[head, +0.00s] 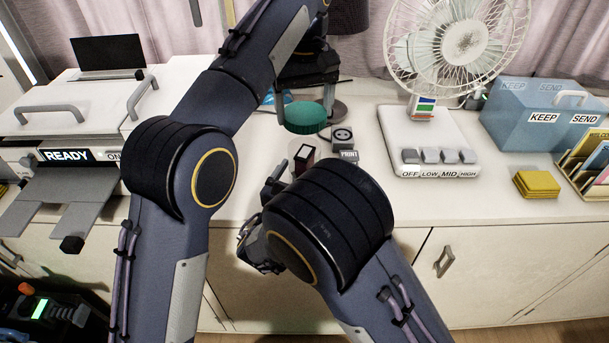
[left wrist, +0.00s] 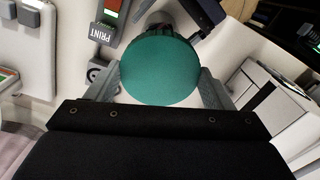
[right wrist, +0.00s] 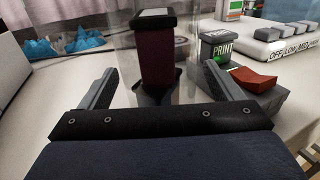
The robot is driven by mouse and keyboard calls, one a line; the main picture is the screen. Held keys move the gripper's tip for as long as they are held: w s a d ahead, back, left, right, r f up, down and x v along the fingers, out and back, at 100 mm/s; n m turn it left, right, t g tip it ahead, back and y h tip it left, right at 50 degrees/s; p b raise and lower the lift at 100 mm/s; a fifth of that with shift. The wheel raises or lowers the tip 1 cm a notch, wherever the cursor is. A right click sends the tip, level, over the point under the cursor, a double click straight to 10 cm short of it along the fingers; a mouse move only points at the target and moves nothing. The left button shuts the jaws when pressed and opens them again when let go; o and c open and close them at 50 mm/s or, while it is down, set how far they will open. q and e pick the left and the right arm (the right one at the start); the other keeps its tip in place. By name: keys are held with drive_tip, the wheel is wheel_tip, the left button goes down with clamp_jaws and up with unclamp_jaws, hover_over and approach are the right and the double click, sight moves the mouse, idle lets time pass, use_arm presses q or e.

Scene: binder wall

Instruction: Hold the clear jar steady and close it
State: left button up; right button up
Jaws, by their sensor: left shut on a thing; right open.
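My left gripper (head: 306,75) is shut on the round green lid (head: 305,117), which it holds flat above the counter. In the left wrist view the lid (left wrist: 160,70) sits between the two fingers. The clear jar (right wrist: 186,62) stands upright in the right wrist view, with a dark red block (right wrist: 157,58) visible through its wall. In the head view the block (head: 304,158) shows below the lid, and the jar's outline is faint. My right gripper (right wrist: 158,78) is open, its fingers on either side of the jar's near side. I cannot tell whether lid and jar touch.
A small PRINT box (head: 347,153) stands close to the right of the jar, with a red wedge (right wrist: 252,78) near it. A fan (head: 428,140), a blue KEEP/SEND case (head: 530,95) and yellow pads (head: 536,184) are farther right. A printer (head: 80,155) is at left.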

drive_tip(key=shift+w+d, duration=0.2)
drive_tip(key=shift+w, duration=0.25)
drive_tip(key=c, duration=1.5)
use_arm(q)
hover_over(304, 152)
drive_tip(key=shift+f, duration=2.5)
drive_tip(key=shift+f, duration=0.85)
drive_tip(key=shift+f, duration=0.55)
